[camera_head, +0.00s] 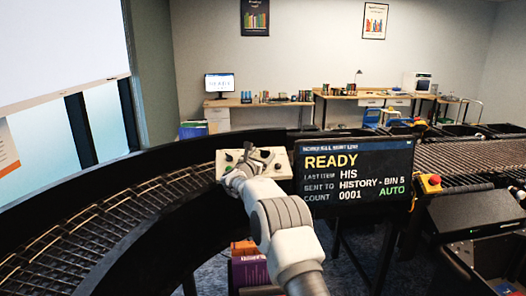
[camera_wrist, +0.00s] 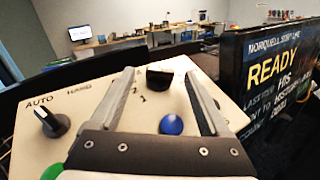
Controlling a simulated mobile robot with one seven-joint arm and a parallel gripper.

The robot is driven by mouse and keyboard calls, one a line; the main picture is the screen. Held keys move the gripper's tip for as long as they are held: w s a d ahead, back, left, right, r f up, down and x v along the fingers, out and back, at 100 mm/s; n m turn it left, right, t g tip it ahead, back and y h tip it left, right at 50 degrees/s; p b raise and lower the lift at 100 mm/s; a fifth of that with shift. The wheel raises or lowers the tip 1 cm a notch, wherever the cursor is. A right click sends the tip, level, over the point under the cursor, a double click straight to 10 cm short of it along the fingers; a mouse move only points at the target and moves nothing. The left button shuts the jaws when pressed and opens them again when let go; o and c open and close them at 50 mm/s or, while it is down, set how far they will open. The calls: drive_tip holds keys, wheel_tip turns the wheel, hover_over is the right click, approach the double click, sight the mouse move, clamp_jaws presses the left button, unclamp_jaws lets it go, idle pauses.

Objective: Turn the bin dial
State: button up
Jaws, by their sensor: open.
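The bin dial (camera_wrist: 159,77) is a black knob near the far edge of a cream control panel (camera_wrist: 88,103). The digits 1 and 2 show beside it; the rest of its scale is hidden or too small to read. My gripper (camera_wrist: 157,88) is open, its fingers pointing at the dial. In the wrist view the dial appears between the fingertips, a finger to each side; I cannot tell whether they touch it. In the head view my gripper (camera_head: 240,172) is over the left part of the panel (camera_head: 279,166).
The panel also holds an AUTO/HAND knob (camera_wrist: 52,122), a blue button (camera_wrist: 171,125) and a green button (camera_wrist: 52,172). A screen (camera_head: 356,172) reading READY, History - Bin 5, stands close on the right. A curved roller conveyor (camera_head: 85,235) runs along the left.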

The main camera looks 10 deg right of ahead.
drive_tip(key=shift+w+d, duration=0.3)
drive_tip(key=shift+w, duration=0.2)
clamp_jaws()
